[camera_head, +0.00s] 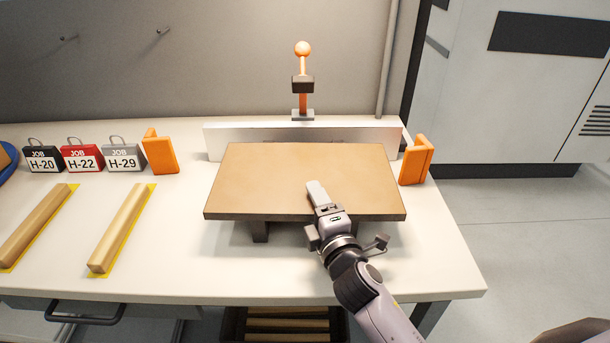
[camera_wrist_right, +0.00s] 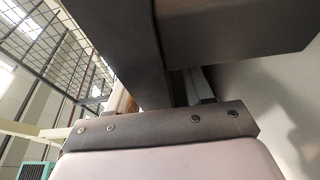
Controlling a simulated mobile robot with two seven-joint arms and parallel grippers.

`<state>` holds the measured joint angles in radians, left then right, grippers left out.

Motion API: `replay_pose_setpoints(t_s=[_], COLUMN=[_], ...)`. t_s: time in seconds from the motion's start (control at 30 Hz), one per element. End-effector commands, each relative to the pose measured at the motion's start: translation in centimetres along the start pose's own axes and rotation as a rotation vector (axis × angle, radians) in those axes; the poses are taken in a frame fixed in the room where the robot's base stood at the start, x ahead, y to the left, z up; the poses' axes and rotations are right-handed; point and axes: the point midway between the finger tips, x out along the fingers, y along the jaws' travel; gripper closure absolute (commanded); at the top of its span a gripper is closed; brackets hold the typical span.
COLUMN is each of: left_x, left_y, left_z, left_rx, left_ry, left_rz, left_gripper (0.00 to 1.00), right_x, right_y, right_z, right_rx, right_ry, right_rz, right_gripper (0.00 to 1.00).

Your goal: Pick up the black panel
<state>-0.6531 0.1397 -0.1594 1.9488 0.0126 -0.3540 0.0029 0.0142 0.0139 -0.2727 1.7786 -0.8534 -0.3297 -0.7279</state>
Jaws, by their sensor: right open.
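A rectangular panel (camera_head: 270,175) with a tan top face and a dark front edge lies flat, raised above the white table on dark supports. No panel with a black top face shows. My right gripper (camera_head: 320,193) reaches in from the lower right at the panel's front edge, right of its middle. It is open, with one light finger over the tan top; the other finger is hidden, and contact cannot be told. The right wrist view shows dark surfaces (camera_wrist_right: 235,35) close ahead of the gripper. My left gripper is out of view.
A metal fence (camera_head: 225,142) with an orange-knobbed clamp (camera_head: 303,85) stands behind the panel. Orange brackets (camera_head: 160,153) (camera_head: 415,162) flank it. Job tags (camera_head: 82,157) and wooden strips (camera_head: 118,230) on yellow marks sit left. Table (camera_head: 440,260) right of the panel is clear.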

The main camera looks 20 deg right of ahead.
Motion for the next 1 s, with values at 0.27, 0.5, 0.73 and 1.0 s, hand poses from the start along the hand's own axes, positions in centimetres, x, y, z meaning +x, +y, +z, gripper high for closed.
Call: replay_pose_setpoints(t_s=[0.27,0.5,0.73,1.0], left_x=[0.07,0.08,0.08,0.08], left_y=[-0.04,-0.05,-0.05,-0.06], left_z=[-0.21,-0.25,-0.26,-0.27], left_rx=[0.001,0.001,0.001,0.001], left_ry=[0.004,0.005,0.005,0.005], left_rz=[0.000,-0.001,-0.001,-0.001], left_gripper=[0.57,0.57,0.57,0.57], right_x=[0.42,0.39,0.38,0.37], right_y=[-0.04,-0.04,-0.05,-0.06], right_z=[0.02,0.03,0.03,0.03], right_rx=[0.001,0.001,0.000,0.000], right_ry=[0.000,0.000,0.000,0.000], right_rz=[-0.001,-0.001,-0.001,-0.001], right_gripper=[0.49,1.00,1.00,1.00])
